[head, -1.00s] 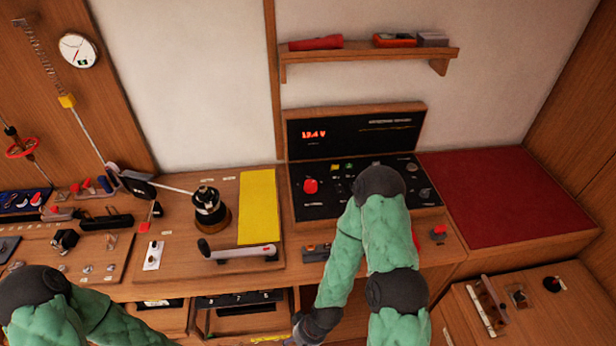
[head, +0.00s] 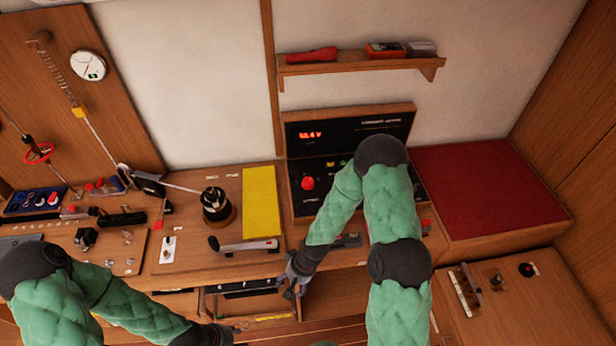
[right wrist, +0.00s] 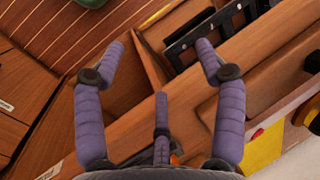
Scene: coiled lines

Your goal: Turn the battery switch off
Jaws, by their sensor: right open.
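A black panel (head: 341,179) stands at the back of the bench below a red display reading about 12.4 V. A round red knob (head: 307,183) sits on its left part; I cannot read labels to confirm it is the battery switch. My right arm covers the panel's right part. My right gripper (head: 293,285) is in front of the bench edge, below and apart from the panel. In the right wrist view its fingers (right wrist: 160,62) are spread and empty. My left gripper (head: 228,334) is low at the bottom edge, too small to tell its state.
A winch (head: 217,207), a yellow sheet (head: 259,200) and a lever handle (head: 245,245) lie left of the panel. A red-topped surface (head: 475,195) is to the right. An open drawer (head: 250,304) is beneath the bench. Another red knob (head: 527,269) is at far right.

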